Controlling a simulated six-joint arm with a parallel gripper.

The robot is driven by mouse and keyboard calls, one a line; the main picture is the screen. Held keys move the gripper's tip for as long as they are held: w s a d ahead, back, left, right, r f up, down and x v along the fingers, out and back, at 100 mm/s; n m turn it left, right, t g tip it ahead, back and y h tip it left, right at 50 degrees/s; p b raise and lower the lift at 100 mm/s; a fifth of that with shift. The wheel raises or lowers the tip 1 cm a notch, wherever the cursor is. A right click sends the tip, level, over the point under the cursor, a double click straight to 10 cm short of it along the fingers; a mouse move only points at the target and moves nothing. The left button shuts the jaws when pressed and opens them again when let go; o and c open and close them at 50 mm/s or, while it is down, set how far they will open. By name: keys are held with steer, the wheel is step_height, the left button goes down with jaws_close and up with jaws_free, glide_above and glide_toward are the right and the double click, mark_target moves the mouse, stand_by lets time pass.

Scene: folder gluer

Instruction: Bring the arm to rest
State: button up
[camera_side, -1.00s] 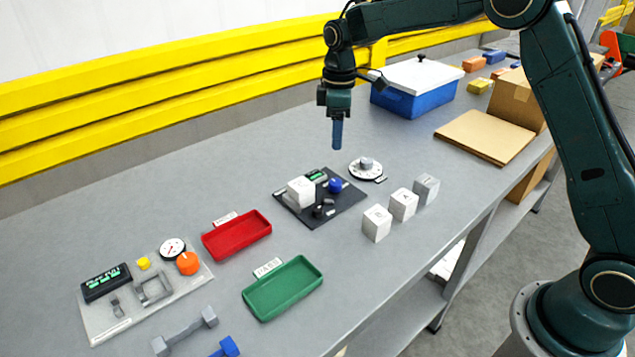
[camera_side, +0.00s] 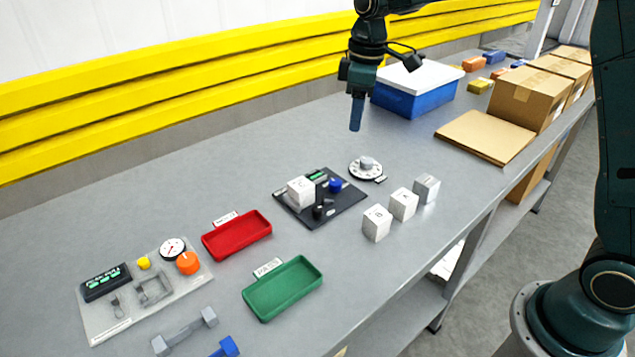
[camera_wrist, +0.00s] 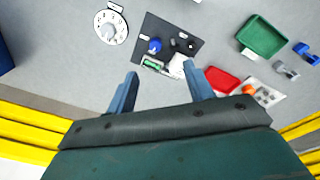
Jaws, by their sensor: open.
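My gripper (camera_side: 356,112) hangs above the far part of the grey table, pointing down, behind the white dial. In the wrist view my gripper (camera_wrist: 162,92) shows its two blue fingers wide apart, with nothing between them. Below it the white dial (camera_side: 366,165) lies on the table, and it also shows in the wrist view (camera_wrist: 111,27). The black plate (camera_side: 343,207) beside the dial carries a white cube (camera_side: 301,191), a blue knob (camera_side: 335,185) and small dark parts.
Three white-grey blocks (camera_side: 403,204) stand in a row near the front edge. A red tray (camera_side: 237,236) and a green tray (camera_side: 283,289) lie to the left. A blue box with a white lid (camera_side: 410,103) and cardboard boxes (camera_side: 527,95) stand right. A yellow rail (camera_side: 180,95) runs behind.

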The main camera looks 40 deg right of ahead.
steer(key=s+r+m+t, duration=0.1)
steer(key=s+r+m, duration=0.1)
steer(key=s+r, duration=0.55)
steer(key=s+f+m+t, duration=0.1)
steer(key=s+m, duration=0.1)
steer(key=s, duration=0.9)
steer(key=s+f+m+t, duration=0.2)
steer(key=s+m, duration=0.1)
steer(key=s, duration=0.9)
steer(key=shift+d+m+t, duration=0.3)
steer(key=shift+w, duration=0.1)
